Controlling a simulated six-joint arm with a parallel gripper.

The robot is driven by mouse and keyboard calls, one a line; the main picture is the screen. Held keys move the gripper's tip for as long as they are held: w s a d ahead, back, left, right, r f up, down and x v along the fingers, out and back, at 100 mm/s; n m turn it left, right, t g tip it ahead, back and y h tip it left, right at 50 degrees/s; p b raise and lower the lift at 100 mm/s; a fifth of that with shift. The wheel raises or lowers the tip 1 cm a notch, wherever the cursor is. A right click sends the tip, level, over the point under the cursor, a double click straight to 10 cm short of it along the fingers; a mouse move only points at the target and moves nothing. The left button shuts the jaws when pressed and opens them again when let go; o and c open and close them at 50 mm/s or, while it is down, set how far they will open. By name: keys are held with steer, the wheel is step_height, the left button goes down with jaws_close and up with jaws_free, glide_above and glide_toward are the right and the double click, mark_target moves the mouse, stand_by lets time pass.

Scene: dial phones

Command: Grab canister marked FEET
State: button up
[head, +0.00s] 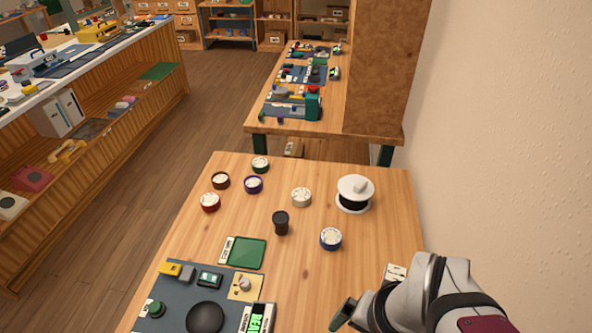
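No marking that reads FEET is legible from here. A small black lidded canister (280,222) stands upright mid-table. Several short round tins with white tops stand around it: red (210,203), brown (221,181), green (260,165), purple (253,185), white (301,198) and blue (331,239). My gripper (345,315) is at the bottom right, in front of the blue tin and apart from all of these. Only a dark fingertip shows clearly, so its opening is hard to judge.
A white spool with a black winding (355,194) stands at the right. A dark mat (173,306) at front left holds a black round dish, small devices and a lit display. A green labelled pad (246,252) lies behind it. A wall bounds the right side. Bare wood surrounds the canister.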

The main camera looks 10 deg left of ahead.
steer(key=w+a+f+n+t, duration=0.2)
steer(key=w+a+f+t, duration=0.15)
steer(key=w, duration=0.45)
steer(key=w+a+f+n+t, duration=0.1)
steer(key=w+a+f+t, duration=0.3)
steer(key=w, duration=0.5)
steer(key=n+t+y, duration=0.3)
steer(key=n+t, duration=0.1)
steer(key=n, duration=0.1)
glide_toward(282, 225)
steer(key=x, duration=1.3)
steer(key=c, duration=1.4)
